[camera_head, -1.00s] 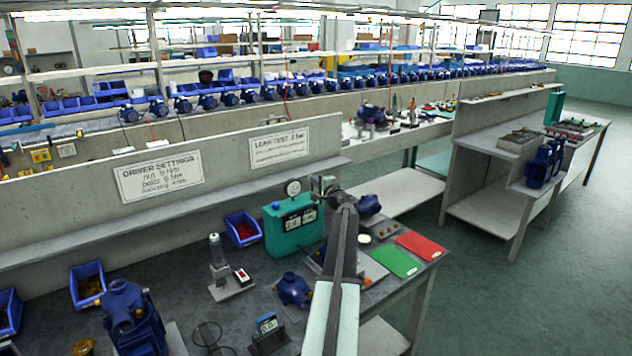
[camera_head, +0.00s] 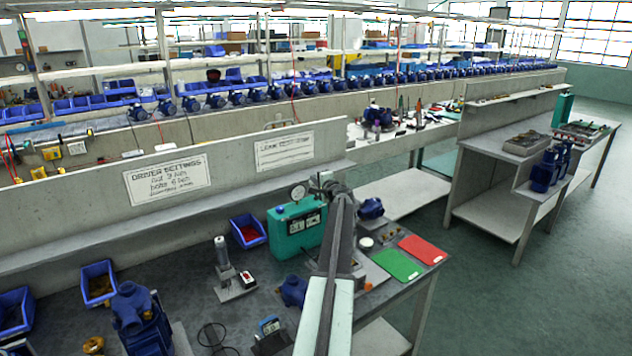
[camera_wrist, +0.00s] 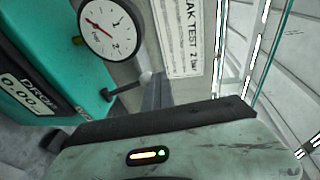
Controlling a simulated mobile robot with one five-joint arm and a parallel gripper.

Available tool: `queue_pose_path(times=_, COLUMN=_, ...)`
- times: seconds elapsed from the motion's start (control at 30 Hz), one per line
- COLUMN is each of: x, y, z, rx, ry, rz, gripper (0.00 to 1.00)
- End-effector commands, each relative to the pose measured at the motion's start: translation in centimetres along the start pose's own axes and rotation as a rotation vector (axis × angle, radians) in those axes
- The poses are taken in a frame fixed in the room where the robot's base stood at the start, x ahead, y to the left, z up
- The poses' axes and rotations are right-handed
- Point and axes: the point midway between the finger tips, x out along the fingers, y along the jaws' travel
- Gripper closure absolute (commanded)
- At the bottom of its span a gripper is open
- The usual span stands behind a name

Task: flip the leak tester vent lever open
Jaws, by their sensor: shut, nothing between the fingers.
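The leak tester (camera_head: 296,228) is a teal box with a dark readout panel and a round white gauge (camera_head: 298,192) on top. It stands on the bench beside my arm. In the wrist view, the teal body (camera_wrist: 88,75) and gauge (camera_wrist: 108,28) are close, at upper left. My gripper (camera_head: 326,183) is shut and empty, just right of the gauge in the head view. In the wrist view, its grey-green body (camera_wrist: 190,150) fills the bottom; I cannot tell whether it touches the lever.
A blue bin of red parts (camera_head: 248,232) stands left of the tester. A small stand (camera_head: 228,270) and a blue pump (camera_head: 293,290) are in front. A green mat (camera_head: 398,264) and red mat (camera_head: 422,250) lie right. A signed panel (camera_head: 284,151) rises behind.

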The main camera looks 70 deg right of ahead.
Motion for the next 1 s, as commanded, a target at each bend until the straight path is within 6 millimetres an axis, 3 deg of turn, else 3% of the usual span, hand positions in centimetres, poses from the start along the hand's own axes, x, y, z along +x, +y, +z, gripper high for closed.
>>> queue_pose_path(times=0.63, x=-0.6, y=-0.6, z=0.2, rx=-0.001, ry=0.001, rz=0.000, gripper=1.00)
queue_pose_path(times=0.87, x=-3.7, y=-2.8, z=1.1, rx=-0.001, ry=-0.001, rz=-0.001, gripper=1.00)
queue_pose_path(times=1.0, x=-7.1, y=-4.4, z=0.8, rx=0.001, ry=0.003, rz=-0.001, gripper=1.00)
